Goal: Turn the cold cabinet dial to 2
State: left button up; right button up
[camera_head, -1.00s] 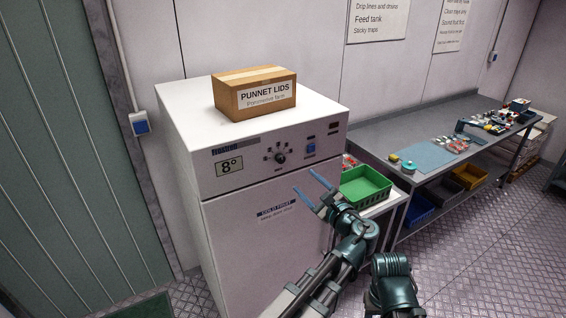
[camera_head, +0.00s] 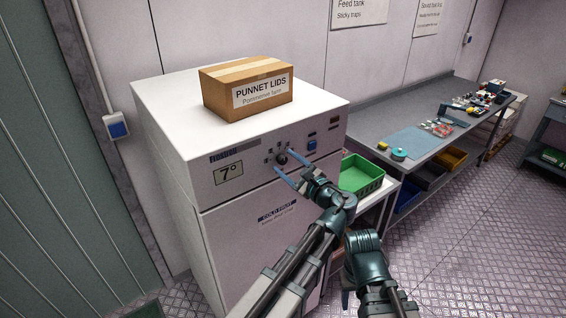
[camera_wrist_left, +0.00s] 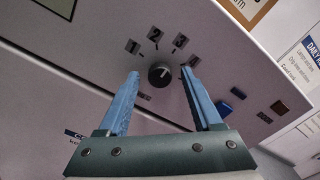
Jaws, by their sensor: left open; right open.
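The white cold cabinet (camera_head: 240,255) stands in the middle of the head view, with its display (camera_head: 229,173) reading 7°. Its round dark dial (camera_head: 282,158) is on the front panel. The dial also shows in the left wrist view (camera_wrist_left: 159,75), with number labels 1, 2, 3 and 4 around its upper side; its exact setting is hard to read. My left gripper (camera_head: 281,161) is open, its blue fingers on either side of the dial. In the left wrist view gaps show between the dial and both fingers (camera_wrist_left: 160,78).
A punnet lids box (camera_head: 247,88) sits on the cabinet. A blue switch (camera_head: 311,145) is right of the dial. A green crate (camera_head: 360,175) stands beside the cabinet, near a grey bench (camera_head: 385,135). Patterned floor (camera_head: 470,240) is clear at right.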

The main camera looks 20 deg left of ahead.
pick_arm(q)
grip_shut()
jog(key=shift+n, duration=0.3)
jog(key=n, duration=0.3)
jog(key=shift+n, duration=0.3)
jog(key=shift+f+n, duration=0.1)
jog(key=shift+n, duration=1.6)
grip_release()
